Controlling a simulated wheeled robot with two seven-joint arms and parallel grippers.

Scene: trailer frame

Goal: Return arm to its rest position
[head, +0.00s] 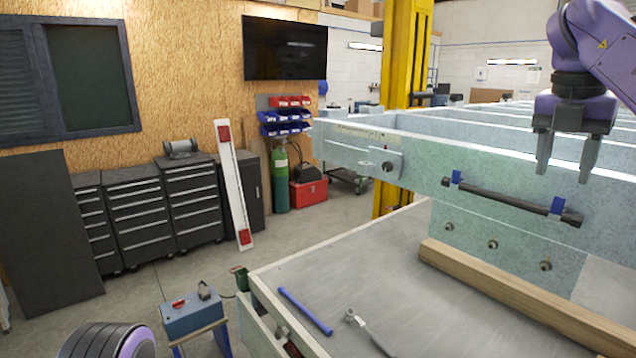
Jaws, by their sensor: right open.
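My right gripper (566,170) hangs from the purple right arm at the upper right, with its fingers pointing down. Its two fingers are apart and nothing is between them. It is in front of the galvanized trailer frame (420,160), above the right part of a black bar (510,199) held to the frame by blue clips. Whether the fingers touch the frame is hard to tell from this view. A purple and black part of my own body shows at the lower left edge. My left gripper is out of view.
A grey-topped workbench (345,265) holds a blue rod (305,311), a wrench-like tool (370,331) and a wooden beam (510,290). A blue box (192,316) stands left of it. Dark drawer cabinets (140,215) line the wall. The floor between is open.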

